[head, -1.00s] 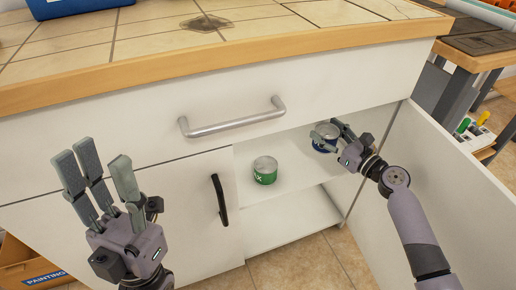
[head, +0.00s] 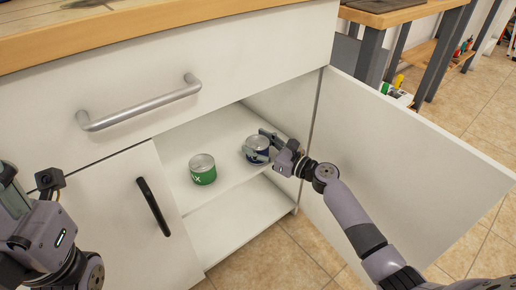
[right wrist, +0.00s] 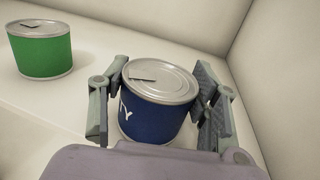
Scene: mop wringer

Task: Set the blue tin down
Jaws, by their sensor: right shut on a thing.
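The blue tin (head: 257,153) with a silver lid is inside the open cabinet, at the upper shelf (head: 226,135). My right gripper (head: 266,144) is shut on it from the right side. In the right wrist view the blue tin (right wrist: 157,106) stands upright between the two fingers of my right gripper (right wrist: 160,95).
A green tin (head: 203,171) stands on the same shelf, left of the blue tin; it also shows in the right wrist view (right wrist: 41,52). The open cabinet door (head: 400,140) is to the right. A lower shelf (head: 235,222) is empty. A drawer handle (head: 140,104) juts out above.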

